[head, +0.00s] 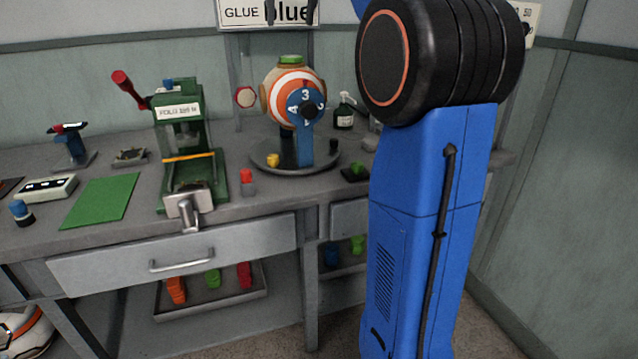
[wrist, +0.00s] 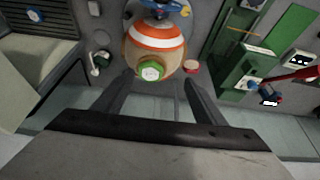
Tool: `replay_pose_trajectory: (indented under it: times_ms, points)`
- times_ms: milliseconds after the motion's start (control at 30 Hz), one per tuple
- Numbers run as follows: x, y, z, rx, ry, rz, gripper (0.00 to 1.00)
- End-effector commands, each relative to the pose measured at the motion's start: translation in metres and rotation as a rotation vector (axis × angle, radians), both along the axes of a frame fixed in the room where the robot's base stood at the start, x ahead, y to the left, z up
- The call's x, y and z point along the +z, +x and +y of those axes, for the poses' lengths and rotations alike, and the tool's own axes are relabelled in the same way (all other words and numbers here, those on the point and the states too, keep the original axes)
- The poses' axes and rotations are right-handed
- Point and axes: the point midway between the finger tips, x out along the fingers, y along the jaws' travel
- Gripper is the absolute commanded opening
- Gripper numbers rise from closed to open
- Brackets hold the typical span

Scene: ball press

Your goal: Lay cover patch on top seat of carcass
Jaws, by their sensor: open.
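The carcass (head: 276,96) is a ball with orange, white and tan bands, held on a blue stand above a round grey base; it also shows in the wrist view (wrist: 155,47). A round green piece with a pale centre, apparently the cover patch (head: 291,59), sits on top of the ball and shows in the wrist view too (wrist: 150,71). My gripper (wrist: 158,82) is open, its two dark fingers spread to either side of the green piece. In the head view the fingertips (head: 291,17) hang above the ball, clear of it. Nothing shows between them.
A blue dial (head: 305,106) numbered 3 faces front on the stand. A green press (head: 182,140) with a red lever stands left, beside a green mat (head: 100,200). A red-rimmed disc (head: 245,96) is left of the ball. A dark bottle (head: 344,117) stands right behind.

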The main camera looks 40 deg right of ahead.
Motion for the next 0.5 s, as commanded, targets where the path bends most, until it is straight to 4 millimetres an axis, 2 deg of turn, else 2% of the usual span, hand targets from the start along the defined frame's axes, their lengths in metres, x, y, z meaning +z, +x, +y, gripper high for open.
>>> replay_pose_trajectory:
  times_ms: [267, 500]
  points:
    - [-0.063, -0.058, 0.046, 0.057, -0.001, -0.003, 0.65]
    - [-0.142, -0.119, 0.082, 0.109, -0.002, -0.008, 0.65]
